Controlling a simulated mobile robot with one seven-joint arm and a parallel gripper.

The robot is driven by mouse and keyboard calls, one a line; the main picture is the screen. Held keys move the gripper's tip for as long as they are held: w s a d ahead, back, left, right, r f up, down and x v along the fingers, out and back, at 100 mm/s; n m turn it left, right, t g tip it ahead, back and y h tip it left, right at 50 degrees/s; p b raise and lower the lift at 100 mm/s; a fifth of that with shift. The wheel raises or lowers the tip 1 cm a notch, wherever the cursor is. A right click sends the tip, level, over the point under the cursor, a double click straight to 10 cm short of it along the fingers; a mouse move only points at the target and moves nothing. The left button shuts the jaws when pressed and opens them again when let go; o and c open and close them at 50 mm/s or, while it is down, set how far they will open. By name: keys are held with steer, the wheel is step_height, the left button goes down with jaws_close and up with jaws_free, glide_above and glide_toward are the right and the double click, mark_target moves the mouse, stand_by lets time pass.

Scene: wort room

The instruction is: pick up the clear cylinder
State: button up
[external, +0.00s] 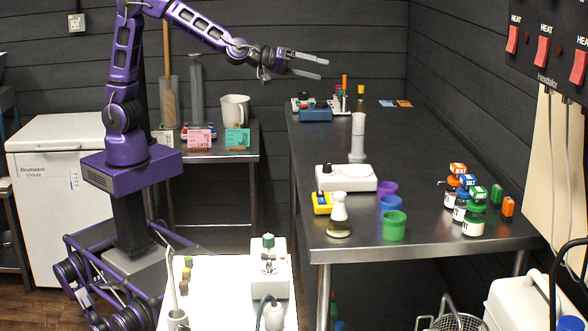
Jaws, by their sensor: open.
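A tall, pale clear cylinder (358,138) stands upright on the steel table (440,168), behind a white flat device. My gripper (322,69) is in the air above the table's left edge, higher than the cylinder and to its left in the picture. Its two fingers are apart and point right, with nothing between them. The gripper does not touch the cylinder.
A white flat device (346,179), a flask (338,215) and purple, blue and green pots (394,226) stand in front of the cylinder. Several jars (474,218) stand at the right. A rack (340,107) is behind. The table's middle right is clear.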

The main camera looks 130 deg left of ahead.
steer(key=w+a+f+m+g+h, duration=0.1)
steer(key=w+a+f+m+g, duration=0.1)
steer(key=f, duration=0.8)
steer(key=w+a+f+m+g, duration=0.1)
steer(key=f, duration=0.9)
steer(key=m+y, duration=0.1)
steer(key=m, duration=0.4)
glide_toward(353, 139)
steer(key=x, duration=0.9)
steer(key=shift+a+b, duration=0.1)
steer(key=shift+b, duration=0.2)
steer(key=shift+s+x, duration=0.2)
steer(key=shift+x, duration=2.55)
steer(key=shift+a, duration=0.15)
steer(key=shift+r, duration=0.1)
jaws_close()
